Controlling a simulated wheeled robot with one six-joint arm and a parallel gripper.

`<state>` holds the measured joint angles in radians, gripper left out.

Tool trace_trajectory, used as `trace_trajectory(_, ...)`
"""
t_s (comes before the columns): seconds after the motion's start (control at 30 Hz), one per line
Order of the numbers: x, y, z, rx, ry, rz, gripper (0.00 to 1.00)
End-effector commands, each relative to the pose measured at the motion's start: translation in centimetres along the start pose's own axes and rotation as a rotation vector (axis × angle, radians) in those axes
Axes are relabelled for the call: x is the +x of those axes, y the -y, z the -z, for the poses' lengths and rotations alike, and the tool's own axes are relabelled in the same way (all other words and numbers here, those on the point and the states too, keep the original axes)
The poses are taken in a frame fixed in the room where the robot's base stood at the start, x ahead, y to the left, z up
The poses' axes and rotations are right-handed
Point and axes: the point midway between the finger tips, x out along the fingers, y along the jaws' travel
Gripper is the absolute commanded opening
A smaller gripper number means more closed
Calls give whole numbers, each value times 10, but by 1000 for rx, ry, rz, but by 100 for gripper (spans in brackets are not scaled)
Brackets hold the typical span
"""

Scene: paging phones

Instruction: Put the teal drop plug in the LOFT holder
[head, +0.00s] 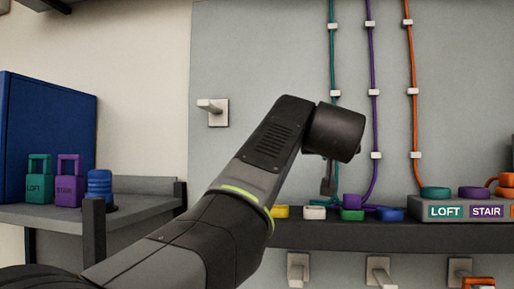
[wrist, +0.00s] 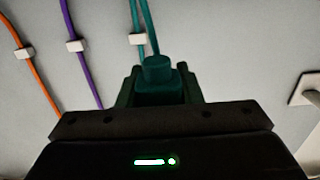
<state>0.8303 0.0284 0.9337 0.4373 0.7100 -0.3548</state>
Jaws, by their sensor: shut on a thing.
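The teal drop plug (wrist: 157,72) is between the fingers of my gripper (wrist: 158,92) in the wrist view, with teal cord rising from it. In the head view my gripper (head: 328,185) points down in front of the grey panel, just above the ledge; the plug cannot be made out there. A LOFT label (head: 445,211) also shows on a grey block at the right, with a teal ring-like piece (head: 435,193) on top. My gripper is far from the left holder and left of the block.
The ledge (head: 330,236) carries yellow, white, green and blue pieces below my gripper. Purple (head: 372,105) and orange (head: 412,105) cords run down the panel. A peg (head: 212,108) sticks out at left.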

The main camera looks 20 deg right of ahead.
Motion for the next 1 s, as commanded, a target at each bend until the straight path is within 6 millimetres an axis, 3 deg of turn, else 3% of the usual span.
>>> trace_trajectory(1.0,0,-104,0,1,0,-3,9)
